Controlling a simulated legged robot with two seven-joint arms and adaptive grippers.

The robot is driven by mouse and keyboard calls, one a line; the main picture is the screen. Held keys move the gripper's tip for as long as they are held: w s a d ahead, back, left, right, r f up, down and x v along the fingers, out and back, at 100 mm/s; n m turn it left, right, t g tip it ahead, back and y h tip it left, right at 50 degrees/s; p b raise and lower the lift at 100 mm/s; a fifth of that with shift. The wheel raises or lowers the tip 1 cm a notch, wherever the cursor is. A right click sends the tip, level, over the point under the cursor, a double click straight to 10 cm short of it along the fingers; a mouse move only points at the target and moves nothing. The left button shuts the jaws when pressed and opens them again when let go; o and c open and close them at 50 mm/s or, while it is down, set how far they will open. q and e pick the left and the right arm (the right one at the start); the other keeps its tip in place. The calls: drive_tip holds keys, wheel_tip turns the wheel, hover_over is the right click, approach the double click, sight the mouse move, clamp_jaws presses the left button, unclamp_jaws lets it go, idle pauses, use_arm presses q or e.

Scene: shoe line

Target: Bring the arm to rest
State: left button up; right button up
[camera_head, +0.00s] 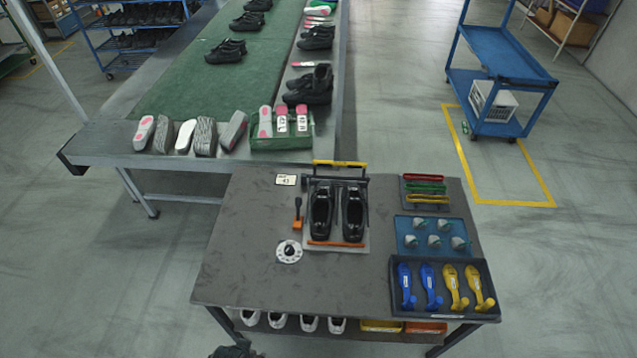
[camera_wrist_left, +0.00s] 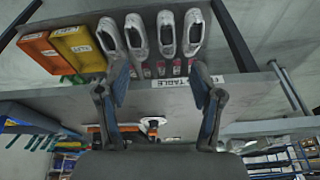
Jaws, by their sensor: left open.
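My left gripper (camera_wrist_left: 160,84) shows in the left wrist view with its two fingers spread apart and nothing between them. In the head view a dark piece, likely part of my left arm, shows at the bottom edge; the gripper itself cannot be made out there. My right gripper is in neither view. The workbench (camera_head: 250,230) holds a pair of black shoes (camera_head: 337,212) upright in a fixture with a yellow bar.
White shoes (camera_head: 290,322) and yellow and orange bins (camera_head: 425,327) sit on the shelf under the bench. A tray (camera_head: 396,300) of blue and yellow tools lies front right. The green conveyor (camera_head: 190,85) stands behind. A blue cart (camera_head: 500,50) is back right.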

use_arm(q)
drive_tip(key=s+f+g+b, duration=0.1)
drive_tip(key=s+f, duration=0.2)
drive_tip(key=f, duration=0.8)
drive_tip(key=s+a+f, duration=0.1)
drive_tip(key=s+f, duration=0.2)
drive_tip(key=f, duration=0.7)
drive_tip(key=s+f+g+b, duration=0.1)
drive_tip(key=s+f, duration=0.2)
drive_tip(key=f, duration=0.8)
drive_tip(key=s+a+f, duration=0.2)
drive_tip(key=s+f, duration=0.5)
drive_tip(key=s, duration=0.4)
drive_tip(key=shift+s+f, duration=0.15)
drive_tip(key=shift+s, duration=0.15)
drive_tip(key=shift+a, duration=0.1)
